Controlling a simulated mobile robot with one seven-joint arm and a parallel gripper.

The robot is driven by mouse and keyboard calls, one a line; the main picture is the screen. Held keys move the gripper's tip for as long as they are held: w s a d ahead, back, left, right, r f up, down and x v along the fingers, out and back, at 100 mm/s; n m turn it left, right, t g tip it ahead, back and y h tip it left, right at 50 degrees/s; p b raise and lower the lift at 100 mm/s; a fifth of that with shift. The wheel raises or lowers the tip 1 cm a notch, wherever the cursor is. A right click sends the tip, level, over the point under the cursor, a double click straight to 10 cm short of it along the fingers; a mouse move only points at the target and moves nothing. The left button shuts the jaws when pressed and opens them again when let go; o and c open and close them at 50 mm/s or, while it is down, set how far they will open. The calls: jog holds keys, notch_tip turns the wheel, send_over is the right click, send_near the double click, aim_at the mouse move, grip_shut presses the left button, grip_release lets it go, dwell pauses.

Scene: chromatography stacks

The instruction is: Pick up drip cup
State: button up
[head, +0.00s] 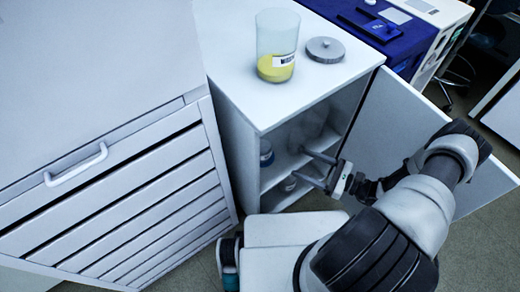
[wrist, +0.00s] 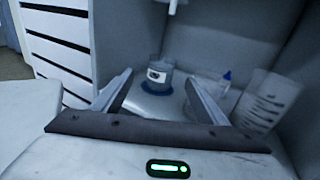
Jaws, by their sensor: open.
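A small clear cup (wrist: 159,73) with a white label and a blue base stands upright inside the cabinet, and I take it as the drip cup. In the head view, a small labelled vessel with blue on it (head: 266,154) on the upper shelf looks like the same cup. My gripper (head: 302,164) reaches into the open cabinet front. In the wrist view, my gripper (wrist: 160,76) is open and empty, its fingers pointing toward the cup with one on each side in the picture. I cannot tell how much depth separates them.
Clear graduated vessels (wrist: 265,98) and a blue-capped bottle (wrist: 227,77) stand right of the cup. The cabinet (head: 230,55) has its door (head: 385,125) open on the right. A beaker with yellow liquid (head: 277,50) and a metal lid (head: 325,49) are on top.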

aim_at(270, 151)
jog(key=shift+m+t, duration=0.3)
jog(key=shift+m, duration=0.1)
jog(key=x, duration=0.4)
jog(key=f+x, duration=0.1)
jog(key=x, duration=0.3)
jog(key=b+x, duration=0.1)
jog(key=x, duration=0.3)
jog(key=shift+s+f, duration=0.1)
jog(key=shift+f, duration=0.15)
jog(key=shift+b+x, duration=0.65)
jog(key=shift+x, duration=2.3)
jog(key=shift+d+r, duration=0.1)
jog(key=shift+d, duration=0.05)
jog(key=c, duration=0.9)
jog(key=shift+c, duration=0.8)
jog(key=shift+r, duration=0.15)
